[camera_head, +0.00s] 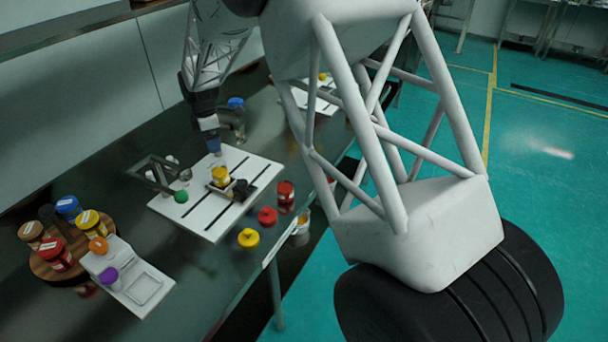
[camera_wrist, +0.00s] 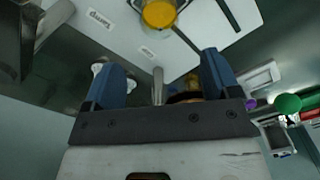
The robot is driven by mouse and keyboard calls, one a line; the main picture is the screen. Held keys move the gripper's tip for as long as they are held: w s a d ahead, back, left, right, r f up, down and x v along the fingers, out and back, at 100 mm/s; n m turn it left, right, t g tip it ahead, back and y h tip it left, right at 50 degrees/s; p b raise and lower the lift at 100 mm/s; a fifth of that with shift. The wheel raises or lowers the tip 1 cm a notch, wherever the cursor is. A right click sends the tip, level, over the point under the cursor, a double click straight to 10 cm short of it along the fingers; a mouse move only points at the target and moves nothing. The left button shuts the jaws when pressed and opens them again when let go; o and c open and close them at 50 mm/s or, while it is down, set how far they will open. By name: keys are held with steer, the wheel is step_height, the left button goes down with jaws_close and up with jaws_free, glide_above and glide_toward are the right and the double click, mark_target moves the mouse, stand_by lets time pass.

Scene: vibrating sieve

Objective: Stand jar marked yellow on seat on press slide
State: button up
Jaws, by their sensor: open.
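A yellow jar (camera_head: 220,175) stands in a small dark tray-like seat (camera_head: 243,188) on the white board in the head view. Its round yellow top (camera_wrist: 158,13) shows at the upper edge of the wrist view. I cannot tell whether it is fully seated. My gripper (camera_head: 214,147) is just behind and above it, fingers pointing down. In the wrist view my gripper (camera_wrist: 163,62) has its two blue fingers wide apart, with no jar clasped between them. Another yellow-topped jar (camera_head: 88,221) stands on the round wooden rack at left.
The wooden rack (camera_head: 45,272) holds several jars. Dark tabletop lies clear between.

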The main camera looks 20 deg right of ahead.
steer(key=s+d+r+m, duration=0.3)
steer(key=s+d+r, duration=0.25)
steer(key=s, duration=0.25)
steer(key=s+d+r+m+t, duration=0.1)
steer(key=s+d+r+m, duration=0.3)
steer(key=s+r, duration=0.25)
steer(key=s+d+r+m, duration=0.3)
steer(key=s+d+r, duration=0.2)
steer(key=s, duration=0.3)
steer(key=s+d+m, duration=0.2)
steer(key=s+m, duration=0.1)
steer(key=s, duration=0.6)
steer(key=s+d+m+t, duration=0.1)
steer(key=s+d+m, duration=0.2)
steer(key=s, duration=0.7)
steer(key=s+d+m, duration=0.2)
steer(key=s+m, duration=0.2)
steer(key=s, duration=0.5)
steer(key=shift+s+d+f+t, duration=0.15)
steer(key=shift+d+f+t, duration=0.2)
steer(key=shift+f, duration=0.1)
